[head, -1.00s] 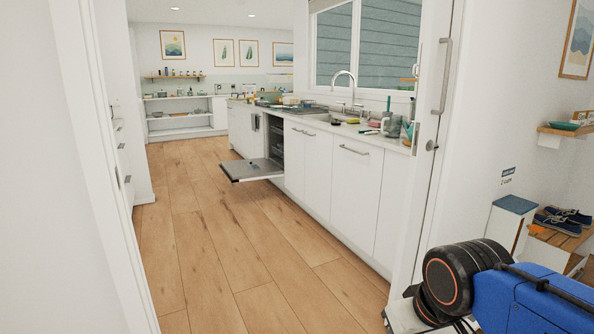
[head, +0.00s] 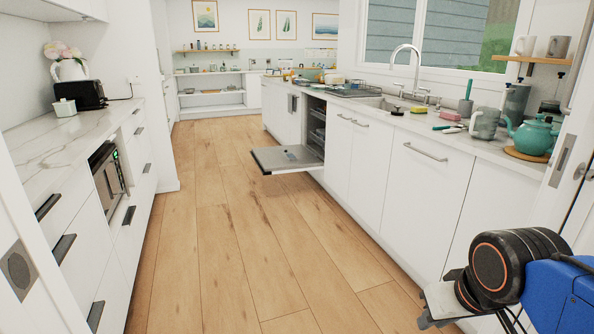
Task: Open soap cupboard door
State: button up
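White cupboard fronts run along the right counter in the head view, all shut. Two narrow cupboard doors (head: 355,170) with short bar handles stand below the sink (head: 385,103). Nearer is a wider front (head: 415,200) with a long horizontal bar handle (head: 425,152). No label shows which one is the soap cupboard. My blue arm with its black, orange-ringed joint is at the lower right, apart from these fronts.
The dishwasher door (head: 287,159) hangs open into the aisle past the sink doors. A left counter (head: 50,145) holds a toaster (head: 80,94); a microwave (head: 108,180) sits below. The wood floor (head: 225,240) between is clear. A teapot (head: 532,137) stands on the right counter.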

aim_at(372, 140)
jog(key=i, duration=1.75)
jog(key=i+u, duration=0.1)
jog(key=i, duration=0.7)
jog(key=i+l+u, duration=0.1)
jog(key=i, duration=0.7)
jog(key=i+l+u, duration=0.2)
